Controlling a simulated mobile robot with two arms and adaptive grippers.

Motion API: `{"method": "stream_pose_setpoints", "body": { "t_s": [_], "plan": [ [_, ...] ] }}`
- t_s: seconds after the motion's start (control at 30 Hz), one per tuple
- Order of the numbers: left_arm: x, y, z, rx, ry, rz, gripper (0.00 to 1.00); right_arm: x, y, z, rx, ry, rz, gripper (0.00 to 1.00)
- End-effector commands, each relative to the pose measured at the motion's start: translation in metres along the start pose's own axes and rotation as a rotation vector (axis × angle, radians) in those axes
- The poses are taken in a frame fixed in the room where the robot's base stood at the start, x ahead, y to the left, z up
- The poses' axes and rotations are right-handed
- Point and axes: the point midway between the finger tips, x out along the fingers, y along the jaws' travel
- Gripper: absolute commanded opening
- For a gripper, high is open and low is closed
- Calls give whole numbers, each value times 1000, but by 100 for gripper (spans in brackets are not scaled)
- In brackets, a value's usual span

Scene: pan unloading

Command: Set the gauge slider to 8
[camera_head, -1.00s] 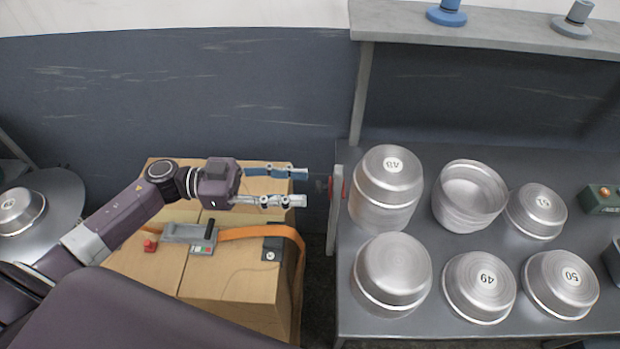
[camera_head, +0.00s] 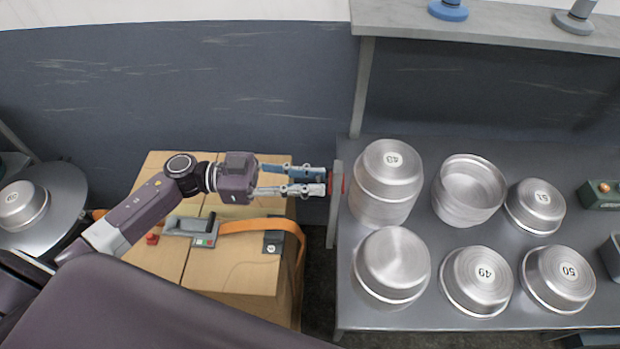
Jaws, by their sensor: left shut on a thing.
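A light grey upright plate stands at the left edge of the metal table, with a red part (camera_head: 337,184) showing at its side. I take this red part to be the gauge slider; no scale or number on it can be read. My left gripper (camera_head: 325,181) reaches right, level, with its fingertips at the plate. It is shut on the slider, whose gripped portion is mostly hidden between the fingers. My right gripper is not in view.
Several metal pans, some numbered, stand on the table (camera_head: 425,326). A shelf (camera_head: 500,32) runs above its back. Cardboard boxes (camera_head: 240,275) with an orange strap (camera_head: 255,226) and a grey tool (camera_head: 190,228) lie below my left arm. A round stand (camera_head: 62,205) with a pan is far left.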

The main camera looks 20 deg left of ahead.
Motion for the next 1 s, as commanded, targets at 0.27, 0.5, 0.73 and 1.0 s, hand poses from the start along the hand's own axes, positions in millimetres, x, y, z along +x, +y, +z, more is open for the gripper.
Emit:
{"method": "stream_pose_setpoints", "body": {
  "t_s": [0.27, 0.5, 0.73, 1.0],
  "plan": [
    [0, 0, 8, -1, -2, 1, 0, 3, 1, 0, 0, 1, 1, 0],
    [0, 0, 20, 1, -1, -1, 0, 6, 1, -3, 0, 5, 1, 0],
    [-1, 0, 19, 1, -1, -1, 30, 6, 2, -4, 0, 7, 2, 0],
    [0, 0, 19, 1, -1, -1, 37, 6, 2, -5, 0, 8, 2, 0]
  ]
}}
